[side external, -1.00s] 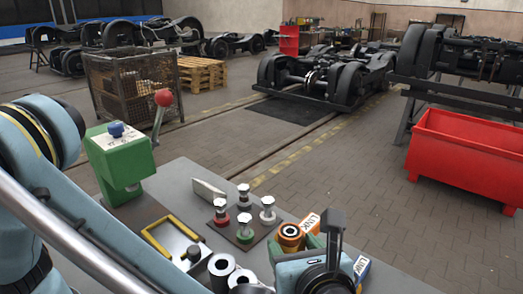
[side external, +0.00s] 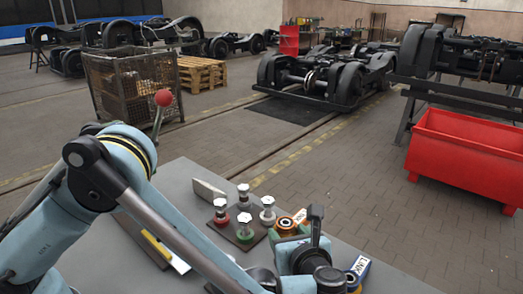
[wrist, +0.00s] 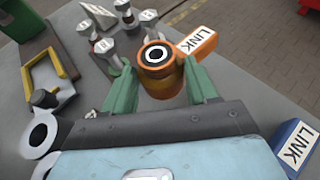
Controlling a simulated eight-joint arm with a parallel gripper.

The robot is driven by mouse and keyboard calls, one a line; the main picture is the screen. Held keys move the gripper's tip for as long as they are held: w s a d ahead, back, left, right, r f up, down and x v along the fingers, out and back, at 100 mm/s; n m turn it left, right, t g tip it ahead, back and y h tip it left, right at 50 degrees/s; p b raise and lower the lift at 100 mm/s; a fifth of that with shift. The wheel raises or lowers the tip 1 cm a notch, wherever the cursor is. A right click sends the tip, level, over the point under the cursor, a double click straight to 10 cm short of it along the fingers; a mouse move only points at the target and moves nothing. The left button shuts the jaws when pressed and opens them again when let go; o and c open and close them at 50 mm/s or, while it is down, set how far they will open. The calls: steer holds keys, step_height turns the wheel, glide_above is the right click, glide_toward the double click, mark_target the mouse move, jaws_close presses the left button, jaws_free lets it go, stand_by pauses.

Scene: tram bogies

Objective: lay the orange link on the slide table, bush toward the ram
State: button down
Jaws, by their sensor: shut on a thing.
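The orange link (wrist: 195,42) has a round bush (wrist: 156,58) with a dark bore at one end and a white LINK label on its arm. My gripper (wrist: 160,85) has its green fingers shut on either side of the bush. The link also shows in the side view (side external: 287,223), its arm pointing right, away from the press side. I cannot tell whether it is clear of the bench. A yellow-edged frame and plate (wrist: 42,72), seemingly the slide table, lies to the left; my arm partly covers it in the side view. The green ram body (wrist: 22,22) is cut off at upper left.
A blue link (side external: 357,270) lies right of my gripper. Several pins with silver heads and coloured collars (side external: 243,228) stand on a dark plate beyond it. The red-knobbed lever (side external: 163,98) rises behind my arm.

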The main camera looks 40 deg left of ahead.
steer(key=shift+f, duration=1.85)
steer(key=shift+f, duration=0.1)
steer(key=shift+c, duration=1.6)
jaws_free()
